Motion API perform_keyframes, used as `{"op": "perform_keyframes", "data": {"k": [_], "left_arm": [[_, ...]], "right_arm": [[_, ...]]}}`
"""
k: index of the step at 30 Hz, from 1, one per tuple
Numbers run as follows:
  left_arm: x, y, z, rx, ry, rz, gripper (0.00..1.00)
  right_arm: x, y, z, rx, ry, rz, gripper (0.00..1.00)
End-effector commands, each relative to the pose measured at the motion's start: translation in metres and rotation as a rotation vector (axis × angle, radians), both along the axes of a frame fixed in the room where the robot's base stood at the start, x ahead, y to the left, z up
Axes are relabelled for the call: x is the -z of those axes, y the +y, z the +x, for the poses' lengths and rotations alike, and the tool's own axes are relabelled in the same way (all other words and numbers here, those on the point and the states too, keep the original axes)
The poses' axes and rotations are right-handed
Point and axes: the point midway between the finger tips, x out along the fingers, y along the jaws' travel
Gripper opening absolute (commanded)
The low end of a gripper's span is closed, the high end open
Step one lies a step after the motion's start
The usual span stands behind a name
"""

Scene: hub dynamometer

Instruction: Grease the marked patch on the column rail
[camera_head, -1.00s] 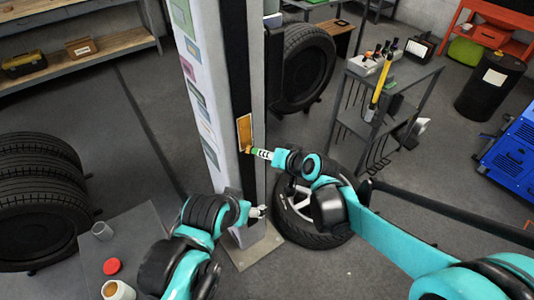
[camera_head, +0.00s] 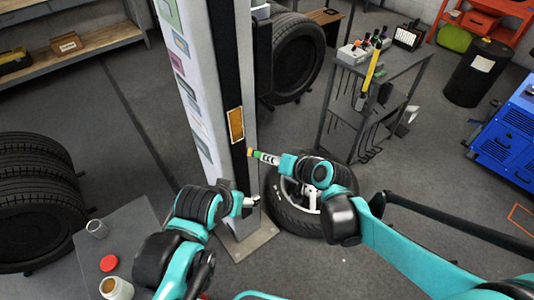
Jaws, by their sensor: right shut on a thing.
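The marked patch (camera_head: 236,125) is an amber rectangle on the dark rail (camera_head: 225,80) of the upright column (camera_head: 193,100). My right gripper (camera_head: 281,160) is shut on a small brush (camera_head: 264,157) with a green and white handle. The brush points left, and its brownish tip lies below and right of the patch, apart from it in the picture. My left gripper (camera_head: 248,202) is low beside the column; its fingers are too small to read. An open jar (camera_head: 116,289) with tan contents stands on a grey table at the lower left, near a red lid (camera_head: 109,263).
A grey cup (camera_head: 97,229) stands on the grey table (camera_head: 135,235). A tyre with a wheel (camera_head: 295,217) lies behind my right gripper. Stacked tyres (camera_head: 38,200) stand at left. A tool cart (camera_head: 400,75) stands at the back right. Floor around the column's base is clear in front.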

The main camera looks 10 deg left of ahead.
Motion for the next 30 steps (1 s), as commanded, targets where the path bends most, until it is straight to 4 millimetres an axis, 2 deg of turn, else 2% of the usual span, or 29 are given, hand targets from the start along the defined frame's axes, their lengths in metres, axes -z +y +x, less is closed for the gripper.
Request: {"op": "perform_keyframes", "data": {"k": [10, 21, 30], "left_arm": [[0.000, 0.000, 0.000, 0.000, 0.000, 0.000, 0.72], [-0.005, 0.000, 0.000, 0.000, 0.000, 0.000, 0.72], [-0.004, 0.000, 0.000, 0.000, 0.000, 0.000, 0.72]], "right_arm": [[0.000, -0.002, -0.001, 0.001, 0.001, 0.001, 0.00], [0.000, -0.024, -0.018, 0.001, 0.001, 0.001, 0.00], [0.000, -0.024, -0.018, 0.000, 0.000, 0.000, 0.00]]}}
